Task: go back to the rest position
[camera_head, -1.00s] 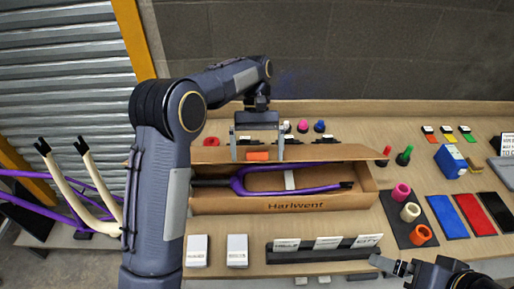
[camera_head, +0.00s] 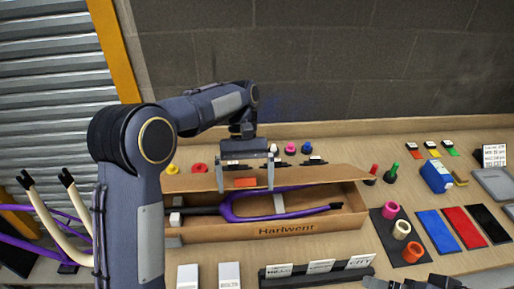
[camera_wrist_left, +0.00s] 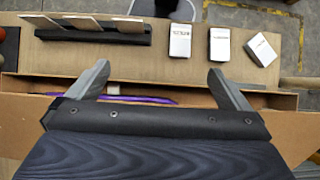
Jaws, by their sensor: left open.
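My left gripper (camera_head: 245,181) is open and empty, held above the back part of the long cardboard box (camera_head: 300,227) marked Harlwent. In the left wrist view its two grey fingers (camera_wrist_left: 160,85) are spread wide with nothing between them. A purple fork (camera_head: 280,206) lies in the box and also shows in the left wrist view (camera_wrist_left: 140,98). My right gripper (camera_head: 400,284) is at the bottom edge of the head view; I cannot tell its jaw state.
A black holder with cards (camera_head: 318,274) and white boxes (camera_head: 229,274) stand in front of the box. A dark mat (camera_head: 388,228) with coloured rings and blue, red and black pads lie to the right. Frames with cream and purple tubes (camera_head: 45,215) stand at the left.

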